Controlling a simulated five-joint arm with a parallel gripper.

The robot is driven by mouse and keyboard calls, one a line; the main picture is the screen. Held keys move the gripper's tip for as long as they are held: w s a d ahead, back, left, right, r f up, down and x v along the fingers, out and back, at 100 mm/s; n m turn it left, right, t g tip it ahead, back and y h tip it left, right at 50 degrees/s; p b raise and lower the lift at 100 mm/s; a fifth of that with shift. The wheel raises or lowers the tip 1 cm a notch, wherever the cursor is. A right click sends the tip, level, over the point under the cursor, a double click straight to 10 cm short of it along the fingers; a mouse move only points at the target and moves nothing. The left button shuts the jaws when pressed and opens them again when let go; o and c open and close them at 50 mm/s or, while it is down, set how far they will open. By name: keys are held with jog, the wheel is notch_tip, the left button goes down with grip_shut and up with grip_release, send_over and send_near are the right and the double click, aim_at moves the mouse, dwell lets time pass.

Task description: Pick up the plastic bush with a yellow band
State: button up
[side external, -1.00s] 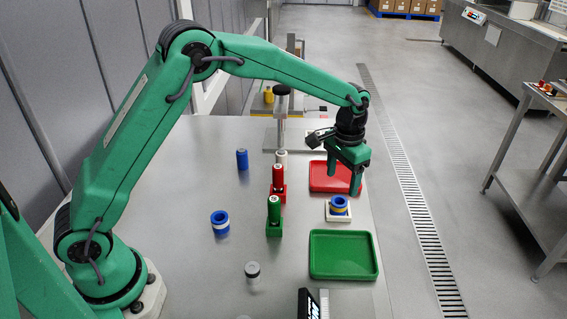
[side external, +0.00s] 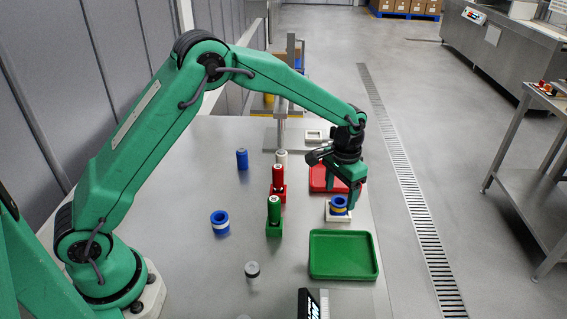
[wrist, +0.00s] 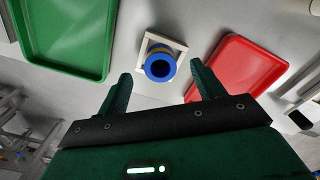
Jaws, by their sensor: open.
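The blue bush with a yellow band (side external: 339,208) stands upright on a small white square holder (side external: 338,217). In the wrist view the bush (wrist: 173,64) shows as a blue ring from above, with the holder's pale rim (wrist: 149,43) around it. My gripper (side external: 341,197) is open and empty, pointing down just above the bush. In the wrist view its fingertips (wrist: 161,71) lie left and right of the bush, apart from it. In the side view a finger partly hides the bush.
A green tray (side external: 313,268) lies in front of the holder and a red tray (side external: 316,183) behind it. Green (side external: 274,211) and red (side external: 278,175) cylinders stand in holders to the left. A blue cylinder (side external: 242,160) stands farther back. Bare table lies around the white-banded bush.

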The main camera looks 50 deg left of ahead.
aim_at(339, 199)
jog(key=shift+f, duration=1.6)
jog(key=shift+c, duration=0.2)
jog(key=c, duration=1.1)
